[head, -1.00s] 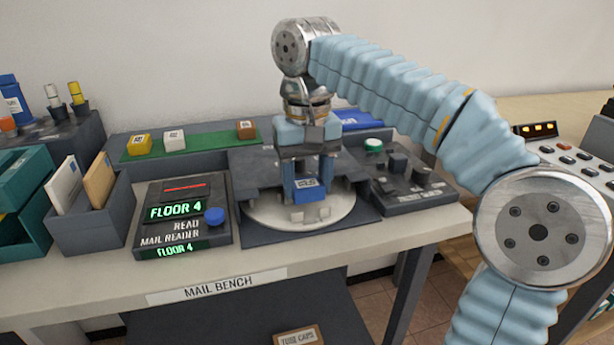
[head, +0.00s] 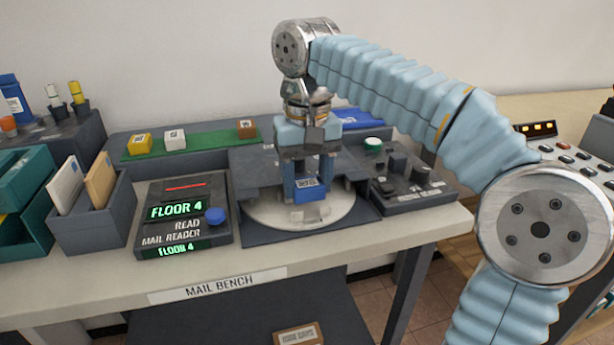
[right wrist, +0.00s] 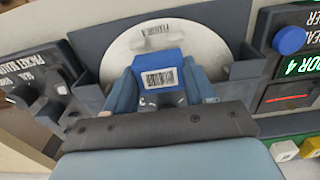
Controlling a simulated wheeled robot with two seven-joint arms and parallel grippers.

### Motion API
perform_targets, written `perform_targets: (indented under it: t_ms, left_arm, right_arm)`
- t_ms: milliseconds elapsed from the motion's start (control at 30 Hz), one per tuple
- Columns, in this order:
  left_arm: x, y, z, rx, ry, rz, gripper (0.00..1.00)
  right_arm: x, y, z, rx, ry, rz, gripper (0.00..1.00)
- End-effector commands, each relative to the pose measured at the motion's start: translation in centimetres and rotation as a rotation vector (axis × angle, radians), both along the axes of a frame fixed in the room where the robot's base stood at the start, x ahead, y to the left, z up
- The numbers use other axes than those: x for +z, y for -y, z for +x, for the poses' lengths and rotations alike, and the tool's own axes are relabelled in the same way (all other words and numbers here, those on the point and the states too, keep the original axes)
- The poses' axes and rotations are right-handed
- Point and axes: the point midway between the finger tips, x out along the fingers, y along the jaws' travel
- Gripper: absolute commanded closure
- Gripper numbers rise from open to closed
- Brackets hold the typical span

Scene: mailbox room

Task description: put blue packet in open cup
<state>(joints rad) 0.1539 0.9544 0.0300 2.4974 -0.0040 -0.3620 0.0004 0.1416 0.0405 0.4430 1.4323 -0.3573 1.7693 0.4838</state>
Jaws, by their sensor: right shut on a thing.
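The blue packet (head: 312,193) has a white barcode label and is in my right gripper (head: 308,180), over the pale round disc (head: 262,212) on the bench. In the right wrist view, the packet (right wrist: 159,75) sits between the two blue fingers of the right gripper (right wrist: 162,88). A small grey piece (head: 311,213) shows just below the packet at the disc. I cannot tell whether it is the open cup, or whether the packet touches it. Dark box-like holders (right wrist: 247,66) stand at the disc's sides. My left gripper is not in view.
The mail reader (head: 180,222), with a blue button, stands left of the disc. A control panel (head: 415,185) with a green button is on the right. Small boxes (head: 174,139) sit on a green strip behind. An envelope bin (head: 92,222) stands further left.

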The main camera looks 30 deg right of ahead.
Motion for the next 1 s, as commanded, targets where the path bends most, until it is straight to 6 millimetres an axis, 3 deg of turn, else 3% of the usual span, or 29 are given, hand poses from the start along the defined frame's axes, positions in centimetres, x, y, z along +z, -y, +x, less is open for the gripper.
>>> perform_targets:
  t_ms: [433, 1000]
  left_arm:
    - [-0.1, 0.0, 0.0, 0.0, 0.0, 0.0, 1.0]
    - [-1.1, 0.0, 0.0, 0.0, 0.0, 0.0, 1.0]
  right_arm:
    - [-0.1, 0.0, 0.0, 0.0, 0.001, 0.0, 0.76]
    - [-1.8, 0.0, 0.0, 0.0, 0.0, 0.0, 0.76]
